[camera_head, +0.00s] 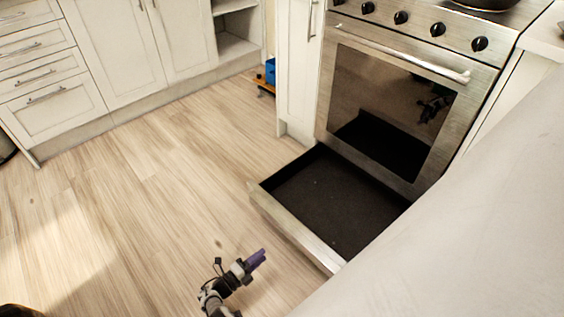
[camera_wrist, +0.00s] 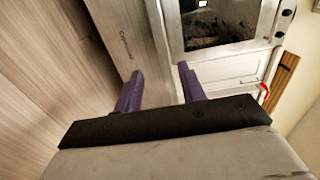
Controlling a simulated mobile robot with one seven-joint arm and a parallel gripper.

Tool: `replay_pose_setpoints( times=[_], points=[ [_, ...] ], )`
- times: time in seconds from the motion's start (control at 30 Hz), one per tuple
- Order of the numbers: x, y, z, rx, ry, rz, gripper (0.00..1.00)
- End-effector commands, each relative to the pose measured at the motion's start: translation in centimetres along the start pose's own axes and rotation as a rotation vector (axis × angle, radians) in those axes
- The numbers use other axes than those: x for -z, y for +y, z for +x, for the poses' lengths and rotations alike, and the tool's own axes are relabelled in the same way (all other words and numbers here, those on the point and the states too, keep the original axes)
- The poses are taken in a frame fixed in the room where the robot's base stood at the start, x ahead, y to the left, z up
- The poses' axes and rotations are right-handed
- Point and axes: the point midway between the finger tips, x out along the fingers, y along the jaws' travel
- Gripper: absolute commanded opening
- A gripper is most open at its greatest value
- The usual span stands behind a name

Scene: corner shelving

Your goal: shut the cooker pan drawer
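The cooker (camera_head: 392,95) stands at the right of the head view, with a dark glass oven door and a row of black knobs. Its pan drawer (camera_head: 296,230) at the bottom is pulled out, showing an empty dark inside and a pale metal front. My gripper (camera_head: 259,257) is low over the floor, in front of and to the left of the drawer front. In the wrist view, its two purple fingers (camera_wrist: 159,76) are spread apart with nothing seen held. The drawer front (camera_wrist: 118,38), with small lettering, shows beyond them. Whether they touch it I cannot tell.
White cabinets (camera_head: 120,50) with drawers line the back left. A narrow white cupboard (camera_head: 297,75) adjoins the cooker's left side. A blue object (camera_head: 270,70) sits beyond it. A pan (camera_head: 487,4) is on the hob. The wood floor (camera_head: 150,190) is clear left of the drawer.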

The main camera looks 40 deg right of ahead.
Motion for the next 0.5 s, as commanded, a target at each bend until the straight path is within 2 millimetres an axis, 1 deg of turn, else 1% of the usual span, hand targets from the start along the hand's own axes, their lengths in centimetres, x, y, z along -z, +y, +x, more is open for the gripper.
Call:
replay_pose_setpoints(
  times=[0.3,0.5],
  points=[
    [0.0,0.2,6.7,-0.001,0.005,0.006,0.4],
    [0.0,0.2,10.3,-0.002,0.003,0.005,0.4]
  ],
)
